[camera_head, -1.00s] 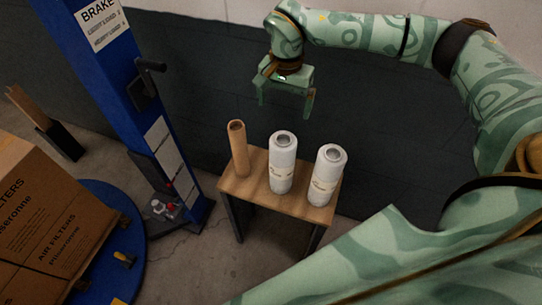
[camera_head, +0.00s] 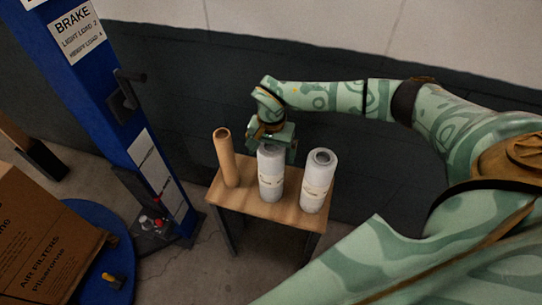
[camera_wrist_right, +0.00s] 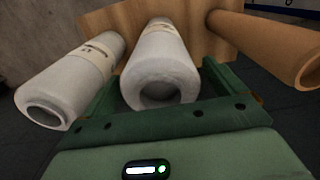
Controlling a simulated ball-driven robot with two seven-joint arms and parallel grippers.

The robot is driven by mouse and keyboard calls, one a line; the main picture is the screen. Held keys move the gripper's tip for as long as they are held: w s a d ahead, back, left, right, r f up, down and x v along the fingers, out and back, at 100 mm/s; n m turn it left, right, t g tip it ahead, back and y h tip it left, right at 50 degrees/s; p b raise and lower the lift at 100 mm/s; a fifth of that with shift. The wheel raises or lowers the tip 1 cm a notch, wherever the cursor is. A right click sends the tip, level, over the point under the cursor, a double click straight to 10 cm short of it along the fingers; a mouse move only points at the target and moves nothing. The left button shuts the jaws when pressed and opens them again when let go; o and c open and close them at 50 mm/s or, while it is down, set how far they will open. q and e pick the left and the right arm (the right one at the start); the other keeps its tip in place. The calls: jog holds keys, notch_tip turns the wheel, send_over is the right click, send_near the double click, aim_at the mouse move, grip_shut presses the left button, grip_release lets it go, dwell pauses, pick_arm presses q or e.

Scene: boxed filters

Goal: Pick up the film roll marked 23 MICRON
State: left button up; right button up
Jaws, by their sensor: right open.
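Two white film rolls stand upright on a small wooden table (camera_head: 243,205): a middle one (camera_head: 271,182) and a right one (camera_head: 316,188). Their labels are too small to read, so I cannot tell which is marked 23 MICRON. My right gripper (camera_head: 276,148) is open at the top of the middle roll, partly hidden behind it. In the right wrist view the middle roll (camera_wrist_right: 160,50) lies between the spread fingers, and the other roll (camera_wrist_right: 72,80) is outside them at left. Contact is not clear. My left gripper is not in view.
A brown cardboard tube (camera_head: 226,160) stands at the table's left end. A blue post (camera_head: 110,95) with signs and a crank rises farther left, beside a filter carton (camera_head: 45,240) on a round blue base (camera_head: 112,235). A dark wall is behind the table.

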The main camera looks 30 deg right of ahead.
jog(key=shift+f, duration=0.5)
jog(key=shift+r, duration=0.1)
grip_shut()
